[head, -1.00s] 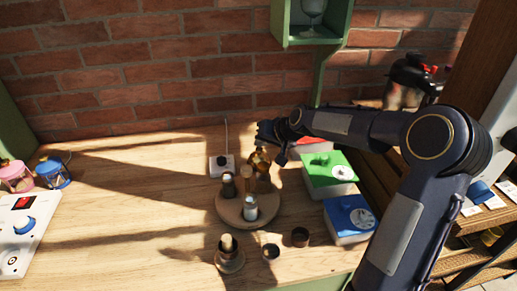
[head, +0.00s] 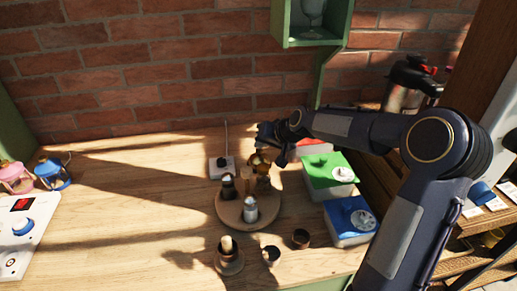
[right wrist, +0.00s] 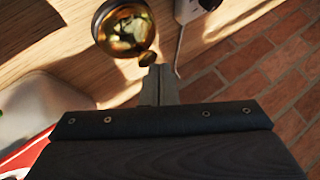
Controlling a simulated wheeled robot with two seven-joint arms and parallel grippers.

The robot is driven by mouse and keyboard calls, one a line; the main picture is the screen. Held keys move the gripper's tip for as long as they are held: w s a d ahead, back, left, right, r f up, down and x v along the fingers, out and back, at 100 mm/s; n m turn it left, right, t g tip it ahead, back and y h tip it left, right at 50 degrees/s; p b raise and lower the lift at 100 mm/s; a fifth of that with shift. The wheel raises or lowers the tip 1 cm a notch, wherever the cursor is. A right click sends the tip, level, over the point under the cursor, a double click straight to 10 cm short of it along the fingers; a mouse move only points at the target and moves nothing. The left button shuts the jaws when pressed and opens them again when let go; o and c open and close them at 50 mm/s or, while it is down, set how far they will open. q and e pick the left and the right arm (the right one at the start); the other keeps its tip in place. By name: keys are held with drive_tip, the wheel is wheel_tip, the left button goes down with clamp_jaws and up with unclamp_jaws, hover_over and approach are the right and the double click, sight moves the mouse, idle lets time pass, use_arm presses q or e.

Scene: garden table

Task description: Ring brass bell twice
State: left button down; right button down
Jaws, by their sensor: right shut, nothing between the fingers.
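The brass bell (head: 257,161) stands at the back of the round wooden tray in the head view, partly hidden by my right gripper. In the right wrist view the shiny, rounded brass bell (right wrist: 122,25) is at the top, with a small brown knob at its lower right edge. My right gripper (head: 267,138) is beside and over the bell. Its fingers (right wrist: 160,72) are shut and empty, with their tips close to the knob; I cannot tell whether they touch. My left gripper is not in view.
The round wooden tray (head: 233,214) holds several small bottles or shakers. A white switch box (head: 221,168) with a thin upright rod is left of the bell. Green (head: 322,172) and blue (head: 349,222) boxes stand to the right. The brick wall is behind; the table's left middle is clear.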

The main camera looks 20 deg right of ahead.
sight(262, 151)
drive_tip(key=shift+r, duration=0.3)
drive_tip(key=shift+r+p, duration=2.05)
drive_tip(key=shift+r, duration=1)
idle(0.3)
wheel_tip(262, 151, down, 5)
drive_tip(key=n+y+b, duration=0.1)
drive_tip(key=n+b, duration=0.3)
drive_tip(key=n, duration=1.5)
drive_tip(key=shift+d+f, duration=0.1)
drive_tip(key=shift+d, duration=0.05)
drive_tip(key=shift+f+b, duration=0.5)
drive_tip(key=shift+b, duration=0.15)
